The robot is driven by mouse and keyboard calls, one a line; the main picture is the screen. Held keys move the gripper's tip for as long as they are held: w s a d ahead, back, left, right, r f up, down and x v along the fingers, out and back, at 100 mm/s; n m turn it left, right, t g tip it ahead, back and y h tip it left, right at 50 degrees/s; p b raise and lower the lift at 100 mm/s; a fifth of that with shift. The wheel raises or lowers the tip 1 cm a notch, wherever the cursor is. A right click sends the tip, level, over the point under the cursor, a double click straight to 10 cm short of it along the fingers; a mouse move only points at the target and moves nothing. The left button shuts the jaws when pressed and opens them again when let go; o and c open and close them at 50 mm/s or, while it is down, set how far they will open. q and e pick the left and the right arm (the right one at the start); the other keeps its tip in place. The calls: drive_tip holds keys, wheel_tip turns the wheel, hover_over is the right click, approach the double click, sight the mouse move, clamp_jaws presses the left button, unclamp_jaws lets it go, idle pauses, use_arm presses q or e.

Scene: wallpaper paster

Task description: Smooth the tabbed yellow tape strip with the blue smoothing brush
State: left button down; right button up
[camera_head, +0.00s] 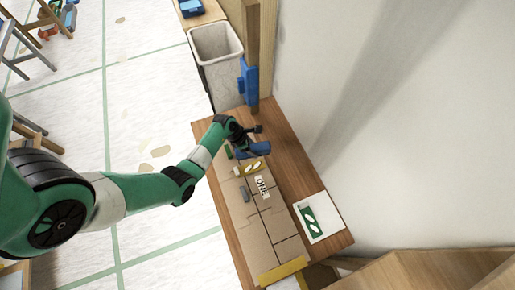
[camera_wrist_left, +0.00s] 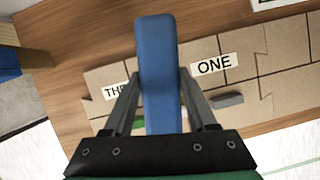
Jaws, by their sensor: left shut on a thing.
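My left gripper (camera_head: 243,134) is shut on the blue smoothing brush (camera_wrist_left: 158,65) and holds it over the cardboard. The brush also shows in the head view (camera_head: 254,151), below the gripper. In the wrist view the brush stands between the two fingers and hides part of the board behind it. A yellow strip with white oval marks (camera_head: 252,168) lies on the cardboard just below the brush in the head view. I cannot tell whether the brush touches it. Another yellow band (camera_head: 282,271) crosses the near end of the cardboard. My right gripper is not in view.
The jointed cardboard (camera_head: 262,226) lies on a wooden bench (camera_head: 290,150). A grey block (camera_head: 245,194) and an "ONE" label (camera_head: 262,186) lie on it. A white card with a green patch (camera_head: 318,216) lies to the right. A bin (camera_head: 215,45) and wooden post (camera_head: 251,70) stand beyond.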

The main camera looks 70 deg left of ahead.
use_arm(q)
drive_tip(key=shift+d, duration=0.15)
drive_tip(key=shift+r, duration=0.1)
wheel_tip(320, 180, down, 7)
drive_tip(key=b, duration=0.4)
drive_tip(key=shift+r, duration=0.1)
drive_tip(key=shift+w, duration=0.1)
